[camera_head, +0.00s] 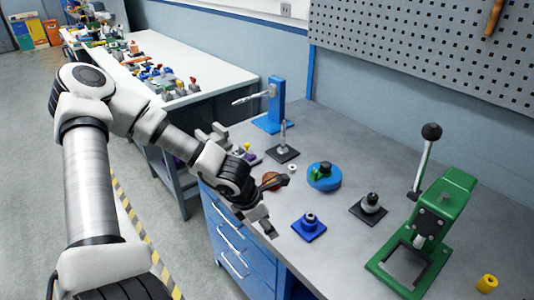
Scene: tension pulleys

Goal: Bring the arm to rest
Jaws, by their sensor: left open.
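My left arm comes in from the left. My left gripper (279,208) hangs over the front edge of the grey workbench, its fingers apart with nothing between them. A copper-coloured disc (270,181) is partly hidden behind the gripper. To the right of the gripper are a blue square base with a dark round part (309,226) and a round blue fixture (325,182) with a green and black part on top. A dark square base with a grey pulley-like part (369,206) stands further right. My right gripper is not in view.
A green lever press (432,225) and a yellow cylinder (487,283) stand at the right. A blue stand (275,105) and a black base with an upright pin (283,152) are at the back. Blue drawers (231,240) lie under the bench; a white table (210,80) is beyond.

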